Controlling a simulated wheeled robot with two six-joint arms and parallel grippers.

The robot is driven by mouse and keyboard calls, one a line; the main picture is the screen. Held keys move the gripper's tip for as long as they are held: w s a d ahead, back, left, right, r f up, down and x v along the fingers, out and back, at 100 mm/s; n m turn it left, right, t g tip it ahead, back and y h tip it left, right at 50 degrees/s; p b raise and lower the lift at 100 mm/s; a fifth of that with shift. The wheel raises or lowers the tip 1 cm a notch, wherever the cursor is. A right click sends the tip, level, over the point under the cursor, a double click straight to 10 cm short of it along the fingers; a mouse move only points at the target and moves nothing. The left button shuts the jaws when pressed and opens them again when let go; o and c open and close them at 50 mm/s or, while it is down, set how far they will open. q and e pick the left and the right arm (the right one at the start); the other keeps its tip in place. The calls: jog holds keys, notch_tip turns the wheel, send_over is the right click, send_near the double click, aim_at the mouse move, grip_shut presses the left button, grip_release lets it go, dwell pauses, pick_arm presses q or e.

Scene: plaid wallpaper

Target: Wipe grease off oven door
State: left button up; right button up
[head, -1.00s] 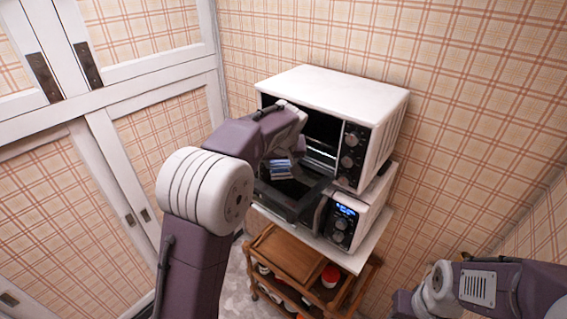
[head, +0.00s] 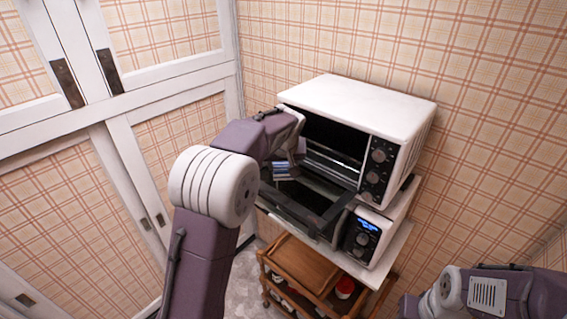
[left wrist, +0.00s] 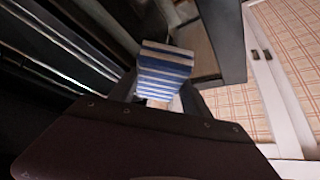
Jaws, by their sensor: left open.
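No grease can be made out. My right arm shows at lower right; its gripper is out of view.
A wooden trolley (head: 300,268) below holds a red-and-white container (head: 345,287). White-framed panelled doors (head: 180,140) stand at left, and plaid wall closes the back and right.

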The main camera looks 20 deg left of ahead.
pick_arm(q)
jog(key=shift+w+a, duration=0.1)
jog(key=shift+a, duration=0.35)
jog(key=shift+w+a+r+p, duration=0.3)
jog(key=shift+a+r+p, duration=0.25)
jog(key=shift+r, duration=0.1)
jog(key=shift+w+a+r+p, duration=0.25)
jog(key=shift+a+r+p, duration=0.25)
jog(key=shift+a+r, duration=0.1)
jog(key=shift+d+r+p, duration=0.1)
jog(key=shift+r+p, duration=0.2)
jog(key=shift+r, duration=0.05)
jog(key=r+p, duration=0.1)
jog(key=d+r, duration=0.1)
jog(key=r+p, duration=0.1)
jog(key=shift+s+d+r+p, duration=0.2)
jog(key=shift+s+r+p, duration=0.1)
jog(key=shift+s+p, duration=0.1)
jog(key=shift+w+a+r+p, duration=0.25)
jog(key=shift+a+r+p, duration=0.15)
jog(key=shift+r+p, duration=0.2)
jog(key=shift+d, duration=0.15)
pick_arm(e)
notch_tip(320, 180, up, 6)
jog(key=w, duration=0.1)
jog(key=shift+r, duration=0.25)
pick_arm(q)
jog(key=shift+s+d, duration=0.15)
pick_arm(e)
jog(key=shift+d, duration=0.2)
